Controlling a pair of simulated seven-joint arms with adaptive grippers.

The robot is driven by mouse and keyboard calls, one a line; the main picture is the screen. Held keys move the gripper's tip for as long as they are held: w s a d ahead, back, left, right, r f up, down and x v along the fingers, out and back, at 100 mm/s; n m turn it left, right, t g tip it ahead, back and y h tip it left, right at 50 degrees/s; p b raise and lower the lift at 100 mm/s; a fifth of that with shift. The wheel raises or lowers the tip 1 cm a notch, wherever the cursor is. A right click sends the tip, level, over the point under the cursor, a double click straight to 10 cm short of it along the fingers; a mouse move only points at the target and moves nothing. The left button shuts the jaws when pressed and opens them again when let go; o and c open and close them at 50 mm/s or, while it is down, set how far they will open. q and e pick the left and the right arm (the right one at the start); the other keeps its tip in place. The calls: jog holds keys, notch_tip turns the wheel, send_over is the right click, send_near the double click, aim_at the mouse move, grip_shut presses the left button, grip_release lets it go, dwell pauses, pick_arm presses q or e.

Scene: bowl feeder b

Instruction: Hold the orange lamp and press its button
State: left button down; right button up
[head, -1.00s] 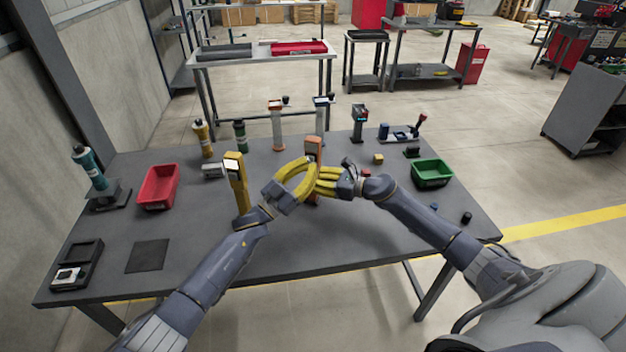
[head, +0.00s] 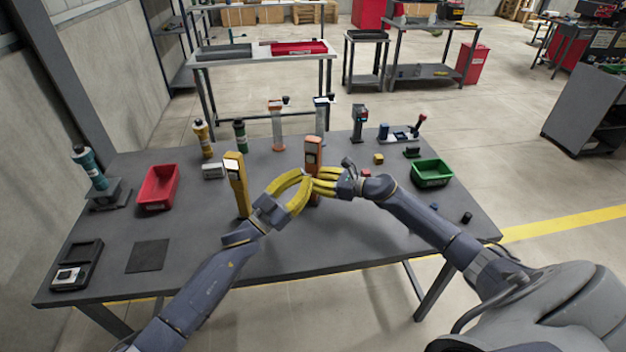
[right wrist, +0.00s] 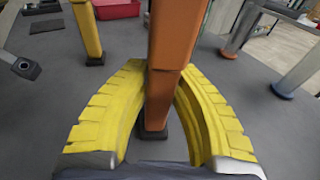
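The orange lamp (head: 313,150) stands upright near the middle of the table, with a dark panel on its upper front. Its button is too small to make out. My right gripper (head: 318,184) has its yellow fingers on both sides of the lamp's lower body. In the right wrist view the orange post (right wrist: 175,45) runs down between the fingers, which close in against it, and its dark foot shows below. My left gripper (head: 306,178) is in front and to the left of the lamp, its curved fingers brought together at the tips, empty. Whether its tips touch the lamp is unclear.
A yellow lamp-like device (head: 238,190) stands close to the left of my left gripper. A red bin (head: 158,188) lies left and a green bin (head: 432,174) right. Several upright devices line the back edge. The table's (head: 200,232) front left middle is mostly clear.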

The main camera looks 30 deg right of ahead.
jog(key=o, duration=0.5)
jog(key=shift+c, duration=0.2)
jog(key=f+v, duration=0.1)
jog(key=v, duration=1.9)
jog(key=shift+d, duration=0.1)
